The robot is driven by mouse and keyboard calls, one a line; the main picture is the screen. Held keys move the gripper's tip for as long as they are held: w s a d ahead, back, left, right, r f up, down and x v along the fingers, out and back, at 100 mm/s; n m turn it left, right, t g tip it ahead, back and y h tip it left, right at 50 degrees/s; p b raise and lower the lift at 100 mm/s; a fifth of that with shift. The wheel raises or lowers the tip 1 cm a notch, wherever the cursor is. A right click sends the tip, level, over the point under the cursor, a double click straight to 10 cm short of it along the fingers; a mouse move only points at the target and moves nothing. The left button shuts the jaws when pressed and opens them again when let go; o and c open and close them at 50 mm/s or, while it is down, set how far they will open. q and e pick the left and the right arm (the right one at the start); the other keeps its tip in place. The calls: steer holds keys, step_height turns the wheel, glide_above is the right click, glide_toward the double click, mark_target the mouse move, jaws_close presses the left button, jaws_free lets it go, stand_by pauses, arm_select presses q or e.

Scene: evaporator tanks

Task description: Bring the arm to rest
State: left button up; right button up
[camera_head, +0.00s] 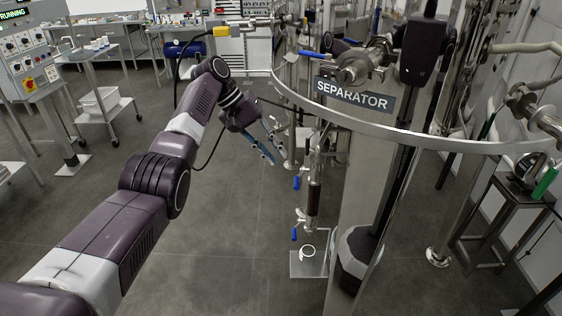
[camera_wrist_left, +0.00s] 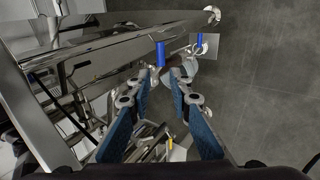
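My left arm reaches from the lower left into the middle of the head view. Its gripper (camera_head: 268,143) hangs in open air, left of the steel separator frame with the "SEPARATOR" sign (camera_head: 353,96). The left wrist view shows the blue-padded fingers (camera_wrist_left: 159,78) apart, with nothing held between them. A blue valve handle (camera_wrist_left: 160,54) on the steel piping appears beyond the fingertips; I cannot tell how far away it is.
A curved steel rail (camera_head: 440,140) runs around the separator. Vertical piping with blue handles (camera_head: 296,183) stands right of my left gripper. A white trolley (camera_head: 104,103) and control panel (camera_head: 28,70) stand at left. Grey floor (camera_head: 225,230) is clear below the arm.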

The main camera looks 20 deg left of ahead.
arm_select(q)
steer(key=shift+a, duration=0.1)
stand_by(0.3)
steer(key=s+a+f+y, duration=0.1)
steer(key=s+f, duration=0.2)
steer(key=f, duration=0.9)
steer(key=s+a+f+y+b, duration=0.1)
steer(key=s+f, duration=0.2)
steer(key=f, duration=1)
steer(key=s+a+f+y, duration=0.1)
steer(key=s+f+y, duration=0.1)
steer(key=f, duration=1)
steer(key=s+a+f+y, duration=0.2)
steer(key=s+f, duration=1.5)
steer(key=f, duration=0.2)
steer(key=s+d+f+m, duration=0.1)
steer(key=s+f, duration=0.4)
steer(key=s, duration=0.7)
steer(key=s+d+f+m+b, duration=0.1)
steer(key=s+d+f+m, duration=0.1)
steer(key=s, duration=1.1)
steer(key=s+d+f+m+b, duration=0.1)
steer(key=s+f+m, duration=0.1)
steer(key=s+f, duration=0.5)
steer(key=s, duration=0.5)
steer(key=shift+s+d+f+m+g+y, duration=0.25)
steer(key=shift+s+f+m+g+y, duration=0.05)
steer(key=shift+s+f+m+g, duration=0.1)
